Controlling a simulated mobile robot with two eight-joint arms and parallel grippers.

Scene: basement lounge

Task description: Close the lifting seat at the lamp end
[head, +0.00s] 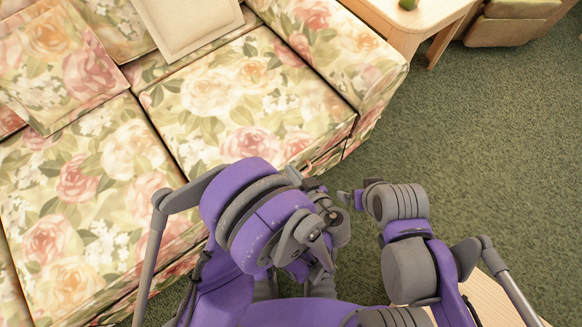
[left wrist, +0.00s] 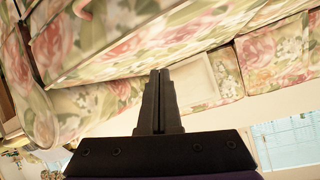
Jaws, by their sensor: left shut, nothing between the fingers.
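The floral sofa's seat nearest the side table (head: 240,95) lies between the right armrest (head: 335,50) and a neighbouring seat (head: 85,185). It looks down and about level with the neighbour; I cannot tell whether a small gap remains under its front edge. A pink loop (head: 310,168) shows at its front edge, and a pink loop (left wrist: 83,8) also shows in the left wrist view. My left gripper (head: 294,174) is by that front edge, shut and empty; its closed fingers (left wrist: 158,74) show in the wrist view. My right gripper (head: 344,196) is over the carpet, its fingers too small to judge. No lamp is visible.
A light wooden side table (head: 395,14) stands beyond the armrest with a green object (head: 409,4) on it. A cream cushion (head: 190,22) and a floral cushion (head: 55,60) rest at the sofa's back. Green carpet (head: 480,130) is clear to the right.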

